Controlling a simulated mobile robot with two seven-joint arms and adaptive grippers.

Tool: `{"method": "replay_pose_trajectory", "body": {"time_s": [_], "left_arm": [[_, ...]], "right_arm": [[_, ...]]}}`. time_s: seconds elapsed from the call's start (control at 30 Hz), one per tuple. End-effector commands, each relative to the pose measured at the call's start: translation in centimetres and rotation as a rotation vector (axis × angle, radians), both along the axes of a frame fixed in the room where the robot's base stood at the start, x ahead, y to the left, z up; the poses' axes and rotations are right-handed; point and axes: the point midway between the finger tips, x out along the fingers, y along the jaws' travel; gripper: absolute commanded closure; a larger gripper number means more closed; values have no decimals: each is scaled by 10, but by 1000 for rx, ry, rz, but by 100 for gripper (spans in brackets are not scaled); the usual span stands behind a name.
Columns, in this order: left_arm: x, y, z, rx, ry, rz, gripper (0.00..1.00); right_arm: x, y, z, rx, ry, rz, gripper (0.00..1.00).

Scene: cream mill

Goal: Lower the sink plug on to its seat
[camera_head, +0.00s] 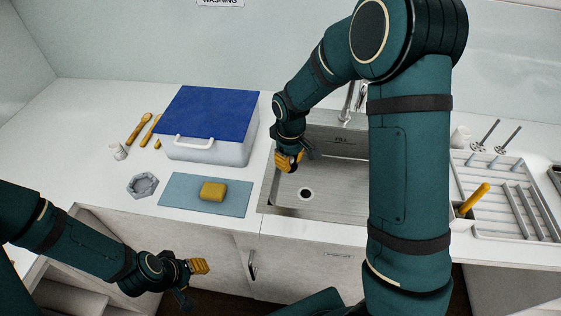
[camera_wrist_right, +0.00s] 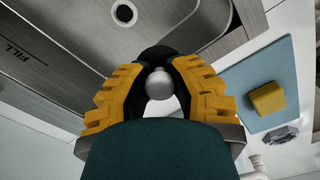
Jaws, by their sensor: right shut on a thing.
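The steel sink (camera_head: 335,200) is set in the counter, with a round drain seat (camera_head: 305,194) in its floor. The drain also shows at the top of the right wrist view (camera_wrist_right: 124,12). My right gripper (camera_head: 290,160) is over the sink's left side, up and left of the drain in the picture. In the right wrist view its yellow fingers are closed around the sink plug (camera_wrist_right: 159,84), of which a grey rounded knob shows. The plug is hidden in the head view. My left gripper (camera_head: 192,280) hangs in front of the cabinets, with its opening unclear.
A blue mat (camera_head: 180,192) with a yellow sponge (camera_head: 213,191) lies left of the sink. A blue-lidded box (camera_head: 210,110) stands behind it. A tap (camera_head: 347,105) rises at the sink's back; a drying rack (camera_head: 500,190) is at right.

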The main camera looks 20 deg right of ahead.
Motion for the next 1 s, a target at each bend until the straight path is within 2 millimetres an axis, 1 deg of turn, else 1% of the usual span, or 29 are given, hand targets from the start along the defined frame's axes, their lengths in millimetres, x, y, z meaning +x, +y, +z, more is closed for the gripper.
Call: {"method": "replay_pose_trajectory", "body": {"time_s": [0.03, 0.3, 0.5, 0.6, 0.73, 0.87, 1.0], "left_arm": [[0, 0, 11, -1, -1, 0, 53], [1, 1, 38, -5, -6, 1, 53], [2, 2, 49, -6, -8, 4, 53], [2, 2, 52, -6, -9, 4, 53], [2, 2, 51, -6, -9, 4, 53], [3, 2, 46, -5, -9, 4, 53], [3, 2, 38, -4, -9, 6, 53]], "right_arm": [[2, -11, 4, -1, 2, 63, 100], [11, -57, 2, 1, 5, 457, 100], [13, -80, -1, 2, 5, 662, 100], [13, -86, -2, 2, 4, 718, 100], [14, -89, -5, 2, 4, 749, 100], [13, -89, -12, 2, 4, 753, 100], [13, -89, -23, 3, 5, 752, 100]]}}
